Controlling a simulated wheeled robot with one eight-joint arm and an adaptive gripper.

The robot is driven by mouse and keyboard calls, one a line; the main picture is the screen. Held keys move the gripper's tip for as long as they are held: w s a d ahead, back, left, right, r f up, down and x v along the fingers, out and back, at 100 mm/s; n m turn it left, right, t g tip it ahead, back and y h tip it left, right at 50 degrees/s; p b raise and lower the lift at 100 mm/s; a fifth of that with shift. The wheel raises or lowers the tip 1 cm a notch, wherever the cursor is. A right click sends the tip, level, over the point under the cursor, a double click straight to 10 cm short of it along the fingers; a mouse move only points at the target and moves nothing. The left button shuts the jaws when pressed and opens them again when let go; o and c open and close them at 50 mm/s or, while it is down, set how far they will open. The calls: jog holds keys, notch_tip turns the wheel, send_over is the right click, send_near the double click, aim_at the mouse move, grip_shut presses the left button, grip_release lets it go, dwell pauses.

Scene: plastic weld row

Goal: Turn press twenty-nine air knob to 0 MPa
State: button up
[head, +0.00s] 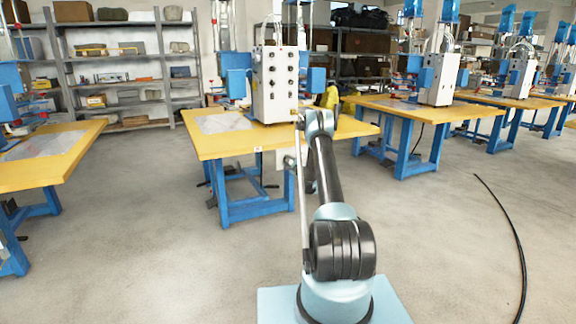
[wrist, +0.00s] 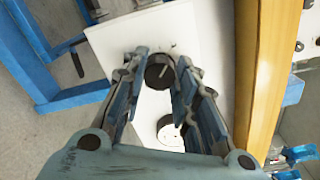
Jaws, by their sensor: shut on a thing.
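In the wrist view, a round dark air knob (wrist: 159,76) with a pale bar mark across its face sits on a white plate (wrist: 112,50). My gripper (wrist: 161,65) has its two fingers on either side of the knob and is shut on it. A round white-faced gauge (wrist: 170,131) shows between the fingers below the knob; its reading is too small to tell. In the head view, the white plate (head: 281,160) hangs at the front edge of the yellow table, and my arm hides most of the gripper and knob.
The yellow table (head: 222,146) edge runs close beside the plate, with a white press control box (head: 274,84) on top. Blue table legs (head: 224,198) stand below. Other press tables stand left and right. A black cable (head: 510,225) lies on the open floor at right.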

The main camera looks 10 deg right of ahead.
jog(key=n, duration=0.2)
jog(key=a+n, duration=0.1)
jog(key=n, duration=0.1)
jog(key=shift+s+f+n, duration=0.1)
jog(key=shift+f+n, duration=0.05)
jog(key=shift+n, duration=0.25)
jog(key=n, duration=0.3)
jog(key=shift+n, duration=0.4)
jog(key=n, duration=0.4)
jog(key=shift+f, duration=0.1)
jog(key=shift+n, duration=2.2)
jog(key=o, duration=1)
jog(key=shift+o, duration=0.5)
jog(key=d+v, duration=0.1)
jog(key=v, duration=1.1)
